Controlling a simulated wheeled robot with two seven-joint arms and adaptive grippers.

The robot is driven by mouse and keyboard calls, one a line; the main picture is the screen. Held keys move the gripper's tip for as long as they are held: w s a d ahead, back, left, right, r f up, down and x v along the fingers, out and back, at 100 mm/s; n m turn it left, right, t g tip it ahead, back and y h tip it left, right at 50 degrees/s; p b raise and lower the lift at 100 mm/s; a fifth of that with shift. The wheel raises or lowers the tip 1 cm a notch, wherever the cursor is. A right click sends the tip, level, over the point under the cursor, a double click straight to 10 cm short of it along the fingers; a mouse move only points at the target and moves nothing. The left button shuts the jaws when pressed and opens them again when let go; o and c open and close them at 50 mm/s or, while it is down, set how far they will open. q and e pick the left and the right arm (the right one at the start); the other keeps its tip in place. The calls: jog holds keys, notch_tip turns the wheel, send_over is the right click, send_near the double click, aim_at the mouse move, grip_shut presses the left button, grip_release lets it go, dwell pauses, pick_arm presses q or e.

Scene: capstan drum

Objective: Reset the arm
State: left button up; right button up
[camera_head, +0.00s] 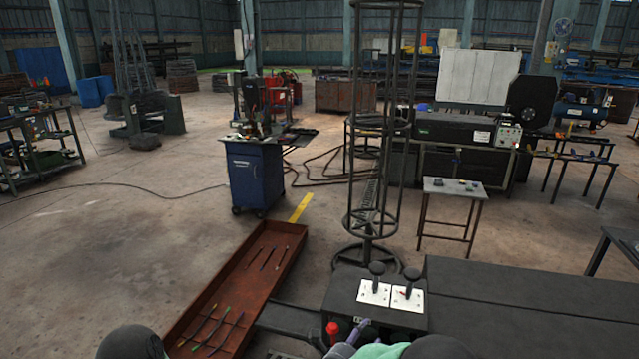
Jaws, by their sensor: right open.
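My right gripper (359,327) is at the bottom centre, partly hidden by my own arm. Its fingertips show small and purple-grey, and it is open with nothing visible in it. It is just right of a red knob (332,328) and below the front of the dark control box (340,300). Two black levers stand on white plates on top of this box, the left lever (377,270) and the right lever (411,276). The gripper appears apart from both levers. My left gripper is not in view.
A tall dark ring frame (370,120) rises behind the control box. A rust-red tray (285,234) with several thin rods lies left of it. A blue cabinet (255,180) and a small table (453,188) stand farther back. Open floor lies at the left.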

jog(key=s+f+n+g+y, duration=0.2)
jog(key=f+n+y, duration=0.15)
jog(key=f, duration=0.45)
jog(key=s+f+n+g+y, duration=0.1)
jog(key=s+f+n+y, duration=0.15)
jog(key=f+n, duration=0.35)
jog(key=s+f+n+g+y, duration=0.2)
jog(key=f+n+y, duration=0.1)
jog(key=f, duration=0.6)
jog(key=s+f+n+g+y, duration=0.2)
jog(key=s+f+n+g, duration=0.1)
jog(key=s, duration=0.8)
jog(key=s+a+f+n+g+y, duration=0.1)
jog(key=s+f+n+g, duration=0.3)
jog(key=s, duration=0.7)
jog(key=shift+a+f+g+y, duration=0.15)
jog(key=shift+f+g+y, duration=0.1)
jog(key=shift+g+y, duration=0.35)
